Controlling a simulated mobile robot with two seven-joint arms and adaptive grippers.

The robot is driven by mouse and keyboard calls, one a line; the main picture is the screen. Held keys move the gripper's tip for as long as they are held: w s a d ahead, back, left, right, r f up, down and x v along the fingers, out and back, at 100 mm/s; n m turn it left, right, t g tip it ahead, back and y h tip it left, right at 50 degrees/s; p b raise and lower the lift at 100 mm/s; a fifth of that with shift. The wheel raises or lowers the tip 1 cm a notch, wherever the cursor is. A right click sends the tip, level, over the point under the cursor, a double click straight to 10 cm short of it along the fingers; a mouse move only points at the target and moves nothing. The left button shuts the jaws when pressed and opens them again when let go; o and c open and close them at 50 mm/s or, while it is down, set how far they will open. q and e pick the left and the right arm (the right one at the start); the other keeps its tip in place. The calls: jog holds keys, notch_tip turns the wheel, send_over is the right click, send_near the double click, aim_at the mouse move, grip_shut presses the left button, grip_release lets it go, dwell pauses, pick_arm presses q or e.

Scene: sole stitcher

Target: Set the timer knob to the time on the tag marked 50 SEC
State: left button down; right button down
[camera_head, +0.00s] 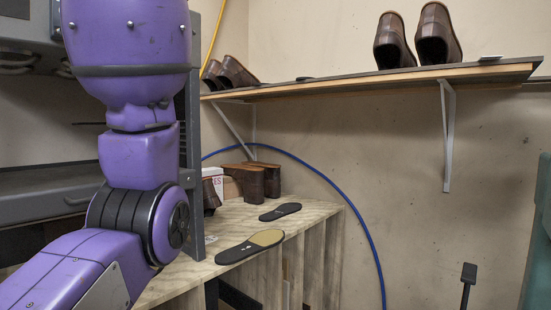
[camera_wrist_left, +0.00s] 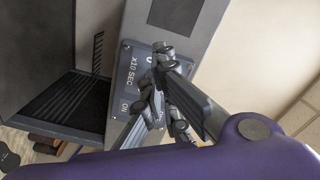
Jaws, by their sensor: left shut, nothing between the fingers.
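The machine's grey control panel (camera_wrist_left: 127,82) shows in the left wrist view, with the lettering "x10 SEC" and "ON". My left gripper (camera_wrist_left: 161,62) is in front of this panel with its fingers shut. Its fingers cover part of the panel. I cannot make out the timer knob, which may be behind them, and I cannot tell whether the fingers touch the panel. In the head view my left arm hides the panel and the gripper. I can read no tag marked 50 SEC in either view. My right gripper is in neither view.
A wooden bench (camera_head: 187,279) holds insoles (camera_head: 250,246) and brown shoe parts (camera_head: 262,181). A blue hose (camera_head: 340,192) hangs along the wall. The machine's dark open bay (camera_wrist_left: 66,105) is left of the panel.

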pick_arm(q)
jog(key=shift+v, duration=1.15)
